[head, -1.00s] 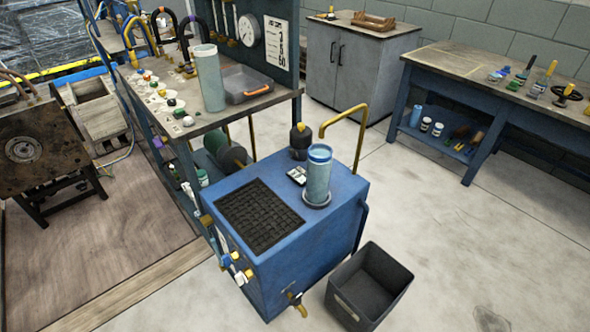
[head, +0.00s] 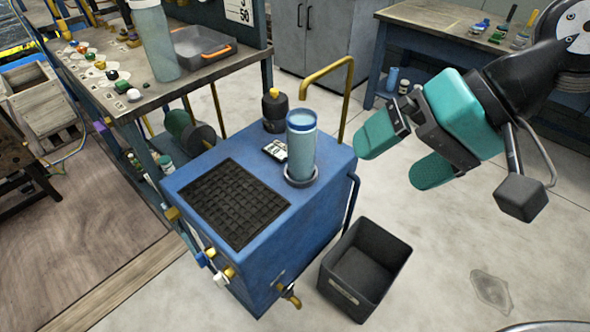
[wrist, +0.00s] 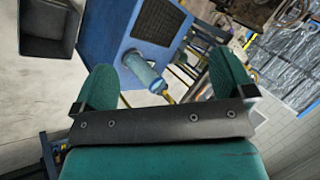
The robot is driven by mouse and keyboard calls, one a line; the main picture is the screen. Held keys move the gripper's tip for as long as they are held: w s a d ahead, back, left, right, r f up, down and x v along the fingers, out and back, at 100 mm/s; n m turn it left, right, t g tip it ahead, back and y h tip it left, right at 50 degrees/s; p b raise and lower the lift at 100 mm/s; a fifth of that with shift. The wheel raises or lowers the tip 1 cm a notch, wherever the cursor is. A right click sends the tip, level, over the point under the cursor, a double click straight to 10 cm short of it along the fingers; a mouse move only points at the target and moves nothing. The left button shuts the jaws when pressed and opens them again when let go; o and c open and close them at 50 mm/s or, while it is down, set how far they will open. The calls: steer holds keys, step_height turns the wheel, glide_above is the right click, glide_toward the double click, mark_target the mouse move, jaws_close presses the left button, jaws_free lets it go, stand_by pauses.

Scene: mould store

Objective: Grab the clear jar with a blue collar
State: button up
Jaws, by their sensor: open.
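The clear jar with a blue collar (head: 301,148) stands upright on a dark round base on top of the blue cabinet (head: 330,172). In the wrist view the jar (wrist: 143,72) shows beyond and between the open fingers, apart from them. My gripper (head: 405,155) is open and empty, to the right of the jar in the head view. In the wrist view its two teal fingers (wrist: 165,85) are spread wide. A similar clear jar without a visible blue collar (head: 154,42) stands on the workbench at upper left.
A yellow bent pipe (head: 343,85) rises behind the jar. A black bottle with a yellow cap (head: 275,110) and a small card (head: 275,150) sit beside it. A black grid mat (head: 235,202) covers the cabinet's front left. An open dark bin (head: 365,268) stands on the floor.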

steer(key=w+a+f+m+t+y+b, duration=0.1)
steer(key=w+a+f+m+y+b, duration=0.15)
steer(key=f+m+b, duration=0.35)
steer(key=w+a+f+m+y+b, duration=0.1)
steer(key=w+f+b, duration=0.35)
steer(key=f, duration=0.25)
steer(key=m+t+y+b, duration=0.3)
steer(key=m+t+b, duration=0.6)
steer(key=m+b, duration=1.05)
glide_toward(312, 164)
steer(key=shift+m, duration=0.45)
steer(key=p+x, duration=0.8)
steer(key=b+x, duration=0.1)
steer(key=x, duration=0.4)
steer(key=shift+w+a, duration=0.2)
steer(key=shift+w, duration=0.05)
steer(key=shift+c, duration=0.2)
